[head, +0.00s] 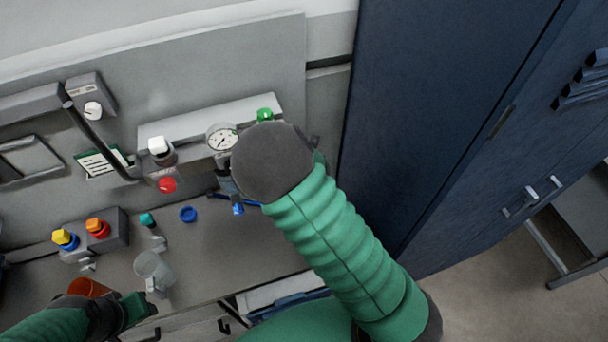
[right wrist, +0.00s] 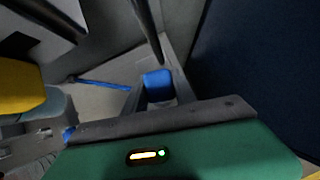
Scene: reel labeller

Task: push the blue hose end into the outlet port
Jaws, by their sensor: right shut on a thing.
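The blue hose end (right wrist: 158,84) sits between the two grey fingers of my right gripper (right wrist: 157,92) in the right wrist view. My right gripper is shut on it. In the head view my right forearm and wrist hide that gripper. A short blue piece (head: 238,208) shows just left of my right arm, below the gauge; I cannot tell if it is the same hose end. The outlet port is not clearly visible. My left gripper (head: 138,308) is low at the left, close to a clear cup (head: 155,270); its finger opening is unclear.
A round gauge (head: 221,137), a red button (head: 167,185) and a green knob (head: 264,115) are on the panel. An orange cup (head: 90,288) is near my left gripper. A dark blue cabinet (head: 440,110) stands at right.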

